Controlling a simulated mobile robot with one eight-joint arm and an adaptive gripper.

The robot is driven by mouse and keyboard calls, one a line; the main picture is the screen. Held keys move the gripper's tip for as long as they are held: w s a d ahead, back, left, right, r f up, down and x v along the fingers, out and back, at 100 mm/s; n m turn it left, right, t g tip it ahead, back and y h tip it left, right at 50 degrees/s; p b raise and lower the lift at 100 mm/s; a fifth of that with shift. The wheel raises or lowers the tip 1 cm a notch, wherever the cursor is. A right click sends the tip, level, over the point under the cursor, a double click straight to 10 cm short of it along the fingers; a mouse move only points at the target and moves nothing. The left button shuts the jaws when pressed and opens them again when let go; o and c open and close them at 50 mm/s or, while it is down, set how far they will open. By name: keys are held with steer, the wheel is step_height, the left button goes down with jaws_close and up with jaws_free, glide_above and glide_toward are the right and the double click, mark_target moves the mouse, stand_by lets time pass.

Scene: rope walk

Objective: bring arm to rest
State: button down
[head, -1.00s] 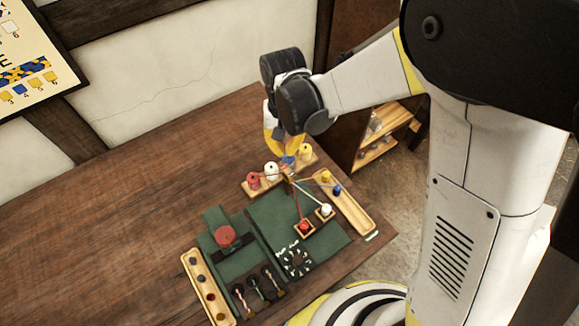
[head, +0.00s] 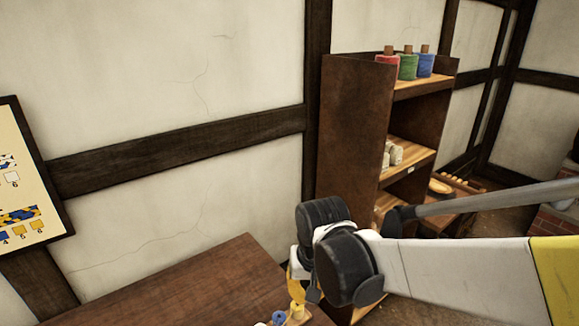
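My arm reaches in from the right edge of the head view, and its dark wrist joints hang over the right end of the wooden table (head: 185,292). My gripper (head: 298,288), with yellow parts, points down below the wrist. The wrist partly hides it, so I cannot tell whether its fingers are open or shut. A blue spool (head: 279,317) and a yellow spool (head: 297,311) show just below it at the bottom edge. I cannot tell whether the gripper touches them.
A framed chart (head: 28,190) hangs at the left. The visible left part of the table is bare.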

steer(key=s+d+r+t+b, duration=0.1)
steer(key=s+d+t+b, duration=0.1)
steer(key=s+d, duration=0.3)
steer(key=s+d+m+t+b, duration=0.1)
steer(key=s+d+t+b, duration=0.2)
steer(key=d, duration=0.7)
steer(key=shift+s+r+h+b, duration=0.35)
steer(key=shift+s+b, duration=0.2)
steer(key=shift+s, duration=0.5)
